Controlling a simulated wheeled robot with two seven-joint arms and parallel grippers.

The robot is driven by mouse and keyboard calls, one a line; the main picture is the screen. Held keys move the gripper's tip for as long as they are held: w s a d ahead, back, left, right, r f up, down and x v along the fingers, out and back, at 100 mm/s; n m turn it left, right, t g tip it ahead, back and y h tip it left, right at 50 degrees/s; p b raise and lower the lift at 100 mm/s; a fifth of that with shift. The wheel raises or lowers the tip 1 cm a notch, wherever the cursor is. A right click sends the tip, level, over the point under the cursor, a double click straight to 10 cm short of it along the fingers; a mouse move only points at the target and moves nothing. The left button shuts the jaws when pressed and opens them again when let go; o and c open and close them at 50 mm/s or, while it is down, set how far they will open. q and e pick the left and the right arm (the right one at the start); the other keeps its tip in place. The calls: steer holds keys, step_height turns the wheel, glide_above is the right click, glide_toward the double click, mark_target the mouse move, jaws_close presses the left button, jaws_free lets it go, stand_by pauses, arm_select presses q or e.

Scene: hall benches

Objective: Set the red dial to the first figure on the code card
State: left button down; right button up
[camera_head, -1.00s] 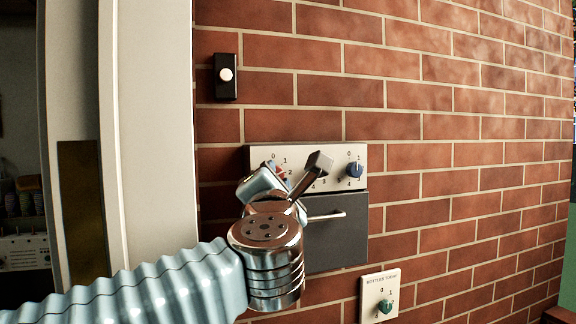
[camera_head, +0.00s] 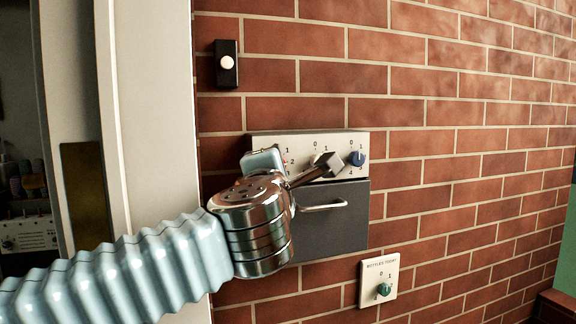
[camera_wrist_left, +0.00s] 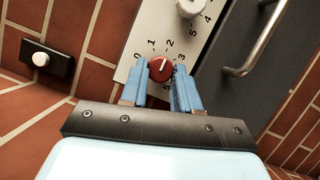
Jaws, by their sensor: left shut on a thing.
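The red dial (camera_wrist_left: 160,68) is on a pale panel with printed figures around it. In the left wrist view its white mark points up and slightly right, closest to the 2. My left gripper (camera_wrist_left: 160,78) has its two light blue fingers on either side of the dial, shut on it. No code card shows in these views. My right gripper is out of view.
A white dial (camera_head: 315,158) and a blue dial (camera_head: 357,158) sit on the same panel. A grey drawer (camera_head: 345,228) with a metal handle (camera_head: 322,207) is below. A green dial plate (camera_head: 378,280), a black doorbell (camera_head: 227,64) and a pale door frame (camera_head: 150,120) are nearby.

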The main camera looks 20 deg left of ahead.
arm_select(q)
steer(key=shift+d+r, duration=0.1)
steer(key=shift+r, duration=0.05)
steer(key=c, duration=1)
jaws_free()
steer(key=shift+o, duration=0.9)
steer(key=b+v, duration=0.2)
steer(key=v, duration=1.1)
steer(key=shift+s+d, duration=0.2)
steer(key=shift+s, duration=0.2)
steer(key=p+x, duration=0.1)
steer(key=x, duration=1.2)
steer(key=shift+w+a+n+p, duration=0.25)
steer(key=shift+w+n+p, duration=0.05)
steer(key=shift+w+p, duration=0.1)
